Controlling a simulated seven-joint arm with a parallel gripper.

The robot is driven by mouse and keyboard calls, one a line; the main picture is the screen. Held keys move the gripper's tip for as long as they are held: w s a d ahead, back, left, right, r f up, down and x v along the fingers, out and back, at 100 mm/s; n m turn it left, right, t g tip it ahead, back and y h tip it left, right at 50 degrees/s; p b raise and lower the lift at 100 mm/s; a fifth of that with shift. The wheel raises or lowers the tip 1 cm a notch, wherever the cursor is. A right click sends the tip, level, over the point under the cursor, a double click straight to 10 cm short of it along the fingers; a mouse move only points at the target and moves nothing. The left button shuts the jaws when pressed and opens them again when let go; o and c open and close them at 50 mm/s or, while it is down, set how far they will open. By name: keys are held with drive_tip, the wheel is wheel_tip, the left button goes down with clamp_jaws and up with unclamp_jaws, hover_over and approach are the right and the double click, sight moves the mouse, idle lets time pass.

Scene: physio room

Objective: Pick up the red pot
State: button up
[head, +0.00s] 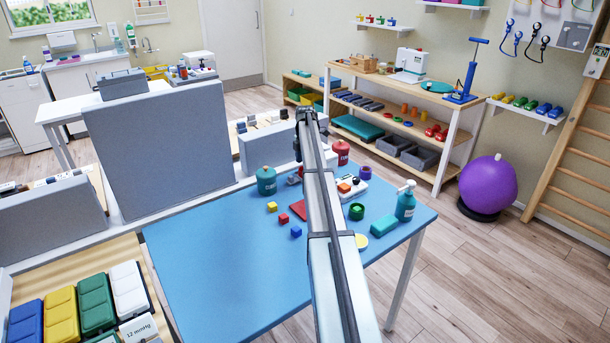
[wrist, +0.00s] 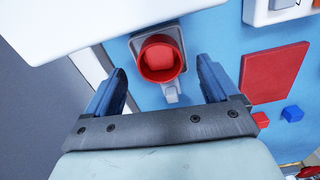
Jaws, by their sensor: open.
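In the head view a red pot (head: 340,152) with a label stands upright at the table's far edge, just right of my arm. In the wrist view a round red, cup-like thing (wrist: 161,62) shows on a grey squarish holder (wrist: 172,94). A red and grey patch left of my arm may be this thing; I cannot tell whether it is the red pot. My gripper (wrist: 162,72) is open and empty above it, with one jaw on each side in the picture. The jaws are mostly hidden behind my arm in the head view.
A teal pot (head: 266,180) stands left of my arm on the blue table (head: 205,262). A red square (head: 298,208), small cubes, a white device (head: 352,187) and a pump bottle (head: 405,202) are nearby. A grey partition (head: 158,148) rises behind left. The table's front left is clear.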

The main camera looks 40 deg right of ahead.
wheel_tip(320, 180, down, 3)
drive_tip(key=shift+r, duration=0.2)
drive_tip(key=c, duration=1.2)
drive_tip(key=shift+r, duration=0.15)
